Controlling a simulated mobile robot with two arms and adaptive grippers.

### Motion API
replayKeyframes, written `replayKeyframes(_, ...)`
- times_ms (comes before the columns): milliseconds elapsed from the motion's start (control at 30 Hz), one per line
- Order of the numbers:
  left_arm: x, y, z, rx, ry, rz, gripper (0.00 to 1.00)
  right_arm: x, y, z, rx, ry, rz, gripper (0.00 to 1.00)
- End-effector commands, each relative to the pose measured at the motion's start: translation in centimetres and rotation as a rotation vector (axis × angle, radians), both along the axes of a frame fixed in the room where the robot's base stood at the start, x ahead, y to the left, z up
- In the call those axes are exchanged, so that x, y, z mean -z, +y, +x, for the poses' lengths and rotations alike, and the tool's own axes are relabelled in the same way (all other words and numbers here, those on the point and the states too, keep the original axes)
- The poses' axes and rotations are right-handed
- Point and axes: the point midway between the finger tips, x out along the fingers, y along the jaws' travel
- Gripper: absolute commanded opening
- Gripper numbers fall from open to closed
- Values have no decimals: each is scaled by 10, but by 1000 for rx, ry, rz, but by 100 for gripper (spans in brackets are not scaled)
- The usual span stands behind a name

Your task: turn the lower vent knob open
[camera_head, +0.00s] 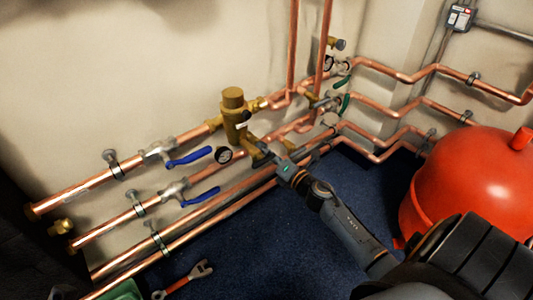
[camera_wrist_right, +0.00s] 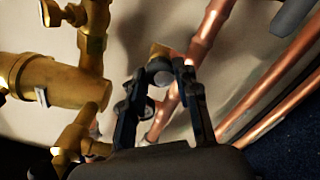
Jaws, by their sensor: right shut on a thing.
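My right gripper (camera_head: 266,153) reaches in from the lower right to the brass fittings below the large brass body (camera_head: 233,112). A brass part (camera_wrist_right: 159,49) shows just beyond the fingertips. The fingers hide much of the knob, and its turn angle cannot be told. In the head view the knob is hidden by the gripper. The brass body also fills the left of the wrist view (camera_wrist_right: 62,84). My left gripper is not in view.
Copper pipes (camera_head: 100,186) run along the wall beside the gripper. Blue lever handles (camera_head: 190,157) and a round gauge (camera_head: 223,155) are to the left. A red tank (camera_head: 470,175) stands at right. A wrench (camera_head: 188,278) lies on the blue floor.

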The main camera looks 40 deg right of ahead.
Motion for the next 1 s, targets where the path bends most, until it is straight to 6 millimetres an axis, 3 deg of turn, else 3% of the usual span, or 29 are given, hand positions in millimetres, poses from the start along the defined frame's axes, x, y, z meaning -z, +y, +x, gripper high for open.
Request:
replayKeyframes(767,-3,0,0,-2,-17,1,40,2,1,-1,-1,-5,-105,0)
replayKeyframes(800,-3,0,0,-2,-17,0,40,2,1,-1,-1,-5,-105,35)
replayKeyframes(900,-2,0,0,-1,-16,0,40,2,0,-1,-1,-5,-104,54)
replayKeyframes(1000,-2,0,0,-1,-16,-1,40,1,0,0,-1,-6,-104,54)
